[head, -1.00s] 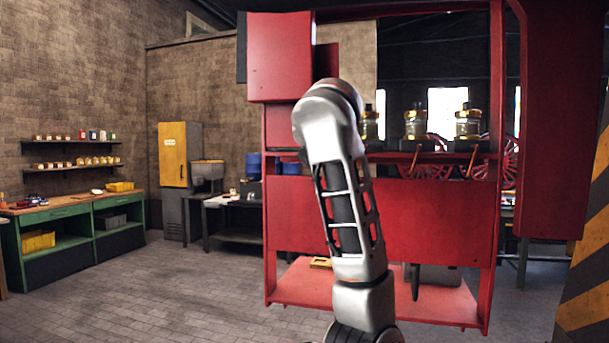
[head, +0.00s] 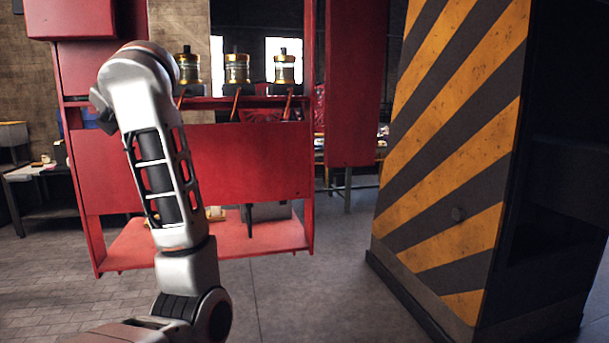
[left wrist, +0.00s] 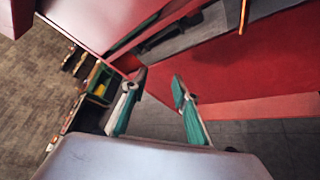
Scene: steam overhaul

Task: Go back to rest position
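My left arm stands upright on the left side of the head view, in front of the red metal frame (head: 240,165). Its gripper is hidden there behind the arm. In the left wrist view my left gripper (left wrist: 159,81) shows two teal-padded fingers, apart with nothing between them. Red panels (left wrist: 245,65) lie beyond the fingertips. My right gripper is in neither view.
Several brass-and-glass oilers (head: 237,69) stand on the frame's upper ledge. A yellow-and-black striped pillar (head: 455,150) rises close on the right. Open paved floor (head: 300,300) lies between them. A workbench (head: 35,172) is at far left.

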